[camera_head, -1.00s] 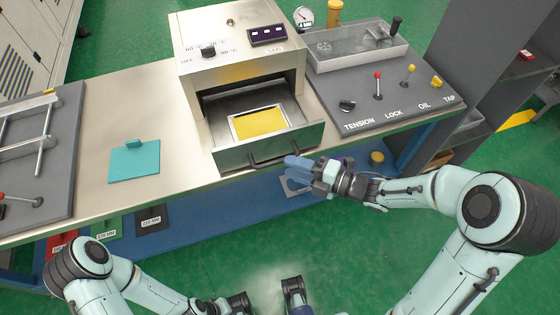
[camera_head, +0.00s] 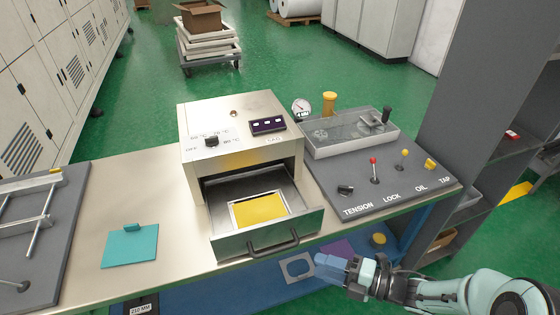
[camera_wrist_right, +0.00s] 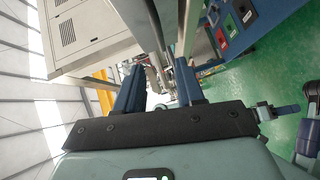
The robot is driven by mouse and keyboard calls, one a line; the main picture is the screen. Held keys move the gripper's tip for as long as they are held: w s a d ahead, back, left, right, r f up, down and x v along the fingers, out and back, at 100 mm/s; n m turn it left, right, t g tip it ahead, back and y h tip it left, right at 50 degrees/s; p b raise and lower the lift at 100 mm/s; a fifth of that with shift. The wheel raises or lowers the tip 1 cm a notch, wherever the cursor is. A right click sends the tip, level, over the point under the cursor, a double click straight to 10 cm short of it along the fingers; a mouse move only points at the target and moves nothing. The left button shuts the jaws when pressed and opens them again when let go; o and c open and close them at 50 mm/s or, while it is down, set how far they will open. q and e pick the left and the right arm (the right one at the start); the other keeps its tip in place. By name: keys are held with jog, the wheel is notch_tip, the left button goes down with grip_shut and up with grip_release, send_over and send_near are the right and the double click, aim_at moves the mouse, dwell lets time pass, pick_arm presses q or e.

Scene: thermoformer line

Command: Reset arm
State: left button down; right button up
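My right arm comes in from the lower right in the head view. Its gripper (camera_head: 328,268) has blue fingers, points left and is in front of the open drawer's right end, clear of the handle. In the right wrist view its two fingers (camera_wrist_right: 159,88) stand apart with nothing held between them. My left arm and gripper are out of view. The metal oven (camera_head: 240,140) stands on the bench with its drawer (camera_head: 290,236) pulled out. A yellow sheet (camera_head: 259,209) in a pale frame lies in the drawer.
A teal plate with a grip (camera_head: 130,249) lies on the bench (camera_head: 110,190) left of the oven. A grey panel with levers (camera_head: 400,193) is to the right, a rail fixture (camera_head: 35,225) at far left. A grey shelf unit (camera_head: 480,100) stands at the right. A lower blue shelf holds flat plates.

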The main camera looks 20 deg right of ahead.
jog(key=w+f+m+h+p, duration=0.45)
jog(key=f+m, duration=0.45)
jog(key=m, duration=0.3)
jog(key=s+a+f+m+g+h+p, duration=0.2)
jog(key=s+f+m+g+h, duration=0.15)
jog(key=f+m, duration=0.55)
jog(key=s+a+f+m+g+p, duration=0.1)
jog(key=s+a+f+m+g, duration=0.2)
jog(key=s, duration=0.6)
jog(key=s+a+f+m+g+p, duration=0.2)
jog(key=s+a+f+m+g, duration=0.2)
jog(key=s, duration=0.5)
notch_tip(320, 180, down, 2)
jog(key=shift+s+a+f+m+g+p, duration=0.2)
jog(key=shift+s+m+g+p, duration=0.15)
jog(key=shift+m+g, duration=0.55)
